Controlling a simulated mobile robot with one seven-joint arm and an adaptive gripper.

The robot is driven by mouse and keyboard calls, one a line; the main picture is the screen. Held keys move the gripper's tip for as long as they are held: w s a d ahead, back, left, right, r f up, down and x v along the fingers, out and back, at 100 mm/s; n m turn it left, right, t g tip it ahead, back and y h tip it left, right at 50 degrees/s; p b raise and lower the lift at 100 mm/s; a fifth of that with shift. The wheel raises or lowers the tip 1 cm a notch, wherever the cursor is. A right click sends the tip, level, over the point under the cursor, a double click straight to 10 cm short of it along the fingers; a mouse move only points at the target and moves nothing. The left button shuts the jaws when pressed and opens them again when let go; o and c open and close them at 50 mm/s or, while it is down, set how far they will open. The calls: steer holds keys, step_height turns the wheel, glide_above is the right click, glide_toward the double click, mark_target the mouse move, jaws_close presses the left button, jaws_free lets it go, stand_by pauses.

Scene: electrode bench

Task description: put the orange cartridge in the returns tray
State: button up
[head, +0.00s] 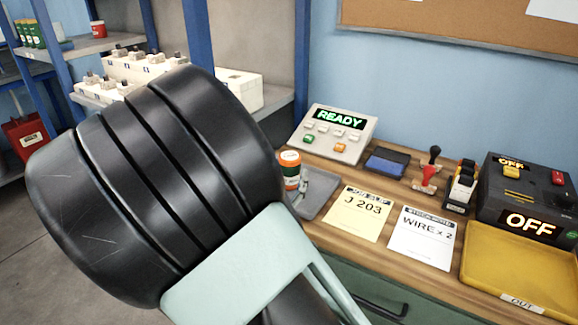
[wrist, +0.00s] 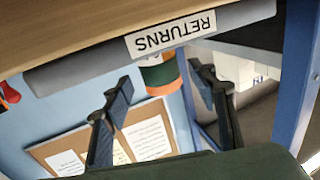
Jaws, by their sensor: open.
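The orange cartridge (head: 290,168), with an orange top and a green and white body, stands upright at the back left of the grey returns tray (head: 318,205). The wrist view is upside down and shows the cartridge (wrist: 158,74) behind the tray's front wall (wrist: 85,66), which bears the RETURNS label. The wall hides its lower part, and I cannot tell whether it rests on the tray's floor. My gripper (wrist: 160,72) is open, with one finger on each side of the cartridge in the picture and gaps to both. My arm hides the gripper in the head view.
Right of the tray lie a job slip (head: 358,213) and a stock note (head: 422,238). A READY console (head: 333,135), a blue pad (head: 387,162) and stamps (head: 428,172) stand behind. A yellow OUT tray (head: 520,272) is at the right. A blue rack post (wrist: 297,75) stands nearby.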

steer(key=v, duration=0.7)
